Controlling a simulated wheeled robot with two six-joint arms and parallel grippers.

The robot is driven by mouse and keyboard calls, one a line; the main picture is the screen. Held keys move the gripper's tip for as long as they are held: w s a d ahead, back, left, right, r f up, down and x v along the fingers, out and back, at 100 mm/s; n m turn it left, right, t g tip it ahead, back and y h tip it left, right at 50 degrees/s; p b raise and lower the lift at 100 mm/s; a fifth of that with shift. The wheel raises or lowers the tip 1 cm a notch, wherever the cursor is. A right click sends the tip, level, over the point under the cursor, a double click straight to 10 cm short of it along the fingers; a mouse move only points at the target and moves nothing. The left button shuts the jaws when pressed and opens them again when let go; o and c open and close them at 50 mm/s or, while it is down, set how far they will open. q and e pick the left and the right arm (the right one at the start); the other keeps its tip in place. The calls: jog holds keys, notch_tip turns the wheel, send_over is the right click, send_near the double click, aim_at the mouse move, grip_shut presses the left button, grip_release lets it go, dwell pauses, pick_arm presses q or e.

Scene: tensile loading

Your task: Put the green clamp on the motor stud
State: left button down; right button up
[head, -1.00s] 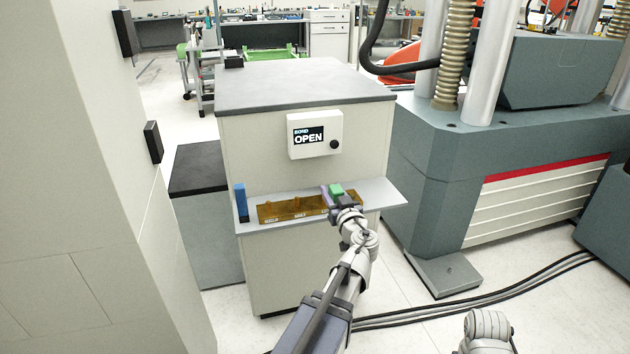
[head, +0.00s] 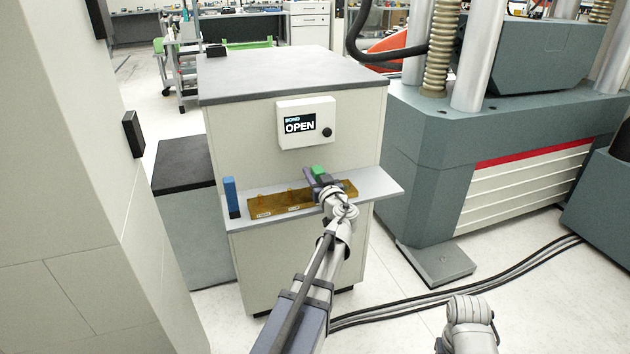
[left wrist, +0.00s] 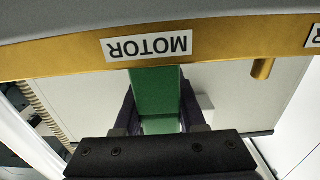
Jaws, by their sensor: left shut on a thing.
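The green clamp (head: 319,170) is between the fingers of my left gripper (head: 318,179), above the brass-coloured bar (head: 270,207) on the cabinet shelf. In the left wrist view the clamp (left wrist: 155,92) lies between the dark fingers. Its far end meets the edge of the bar (left wrist: 60,62), in line with the upside-down MOTOR label (left wrist: 150,46). The motor stud is not visible; the clamp covers that place. I cannot tell whether the clamp is around it. Another stud (left wrist: 263,68) shows to the right. My right gripper is out of view.
A blue block (head: 231,193) stands on the shelf (head: 383,187) left of the bar. A box with an OPEN display (head: 307,123) is on the cabinet front above. A large testing machine (head: 425,190) stands to the right, with cables (head: 480,285) on the floor.

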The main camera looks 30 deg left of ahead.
pick_arm(q)
jog(key=shift+f, duration=0.15)
jog(key=shift+f, duration=0.2)
jog(key=shift+c, duration=2.4)
grip_release()
jog(key=shift+r, duration=0.15)
jog(key=shift+r, duration=0.2)
jog(key=v, duration=1.2)
